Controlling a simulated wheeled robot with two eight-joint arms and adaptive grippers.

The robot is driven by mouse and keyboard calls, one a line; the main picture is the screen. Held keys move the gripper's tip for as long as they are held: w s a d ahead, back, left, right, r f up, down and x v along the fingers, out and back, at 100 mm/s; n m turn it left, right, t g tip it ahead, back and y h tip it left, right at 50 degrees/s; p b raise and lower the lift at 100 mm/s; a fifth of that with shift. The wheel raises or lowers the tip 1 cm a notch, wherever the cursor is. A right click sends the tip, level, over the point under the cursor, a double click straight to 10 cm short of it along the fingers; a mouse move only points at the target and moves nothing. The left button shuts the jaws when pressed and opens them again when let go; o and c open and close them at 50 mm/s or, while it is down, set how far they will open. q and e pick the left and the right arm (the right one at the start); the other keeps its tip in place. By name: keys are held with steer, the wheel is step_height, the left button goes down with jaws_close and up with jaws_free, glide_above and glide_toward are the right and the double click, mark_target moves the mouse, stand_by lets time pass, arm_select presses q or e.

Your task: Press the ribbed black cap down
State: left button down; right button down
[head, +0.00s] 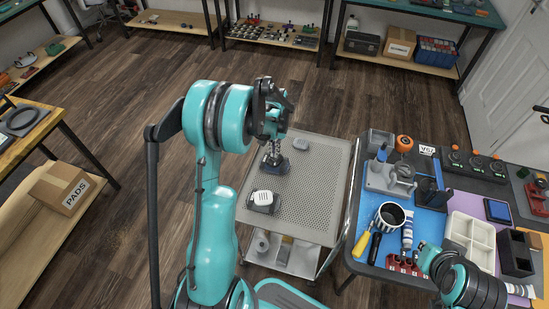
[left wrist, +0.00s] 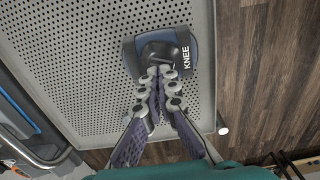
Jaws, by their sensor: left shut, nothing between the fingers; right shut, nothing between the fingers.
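A dark blue base (left wrist: 140,50) labelled KNEE sits on the perforated cart top, with a black cap (left wrist: 181,43) on it; whether the cap is ribbed is too small to tell. The base also shows in the head view (head: 275,167), below my left gripper (head: 272,153). My left gripper (left wrist: 163,70) is shut and empty, pointing down with its fingertips at the cap's near edge. Contact cannot be told, and the fingers hide part of the base. My right gripper (head: 428,254) is shut and empty over the workbench at the lower right.
Much of the cart top is free.

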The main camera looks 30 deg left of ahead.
arm_select(q)
steer(key=shift+f+b, duration=0.95)
steer(key=shift+f, duration=0.2)
stand_by(0.4)
steer(key=shift+r, duration=0.1)
step_height(320, 180, up, 8)
steer(key=p, duration=0.5)
stand_by(0.6)
steer(key=s+d+r+m+t, duration=0.1)
steer(key=s+d+r+t, duration=0.1)
steer(key=s+d+r, duration=0.4)
steer(key=s+d+r+t, duration=0.1)
steer(key=s+d+r, duration=0.15)
steer(key=r, duration=0.45)
steer(key=s+d+r+m+t, duration=0.1)
steer(key=s+d+r+t, duration=0.1)
steer(key=s+d+t, duration=0.2)
steer(key=shift+s+d+m, duration=0.3)
steer(key=shift+s+d, duration=1.2)
steer(key=shift+s, duration=1.7)
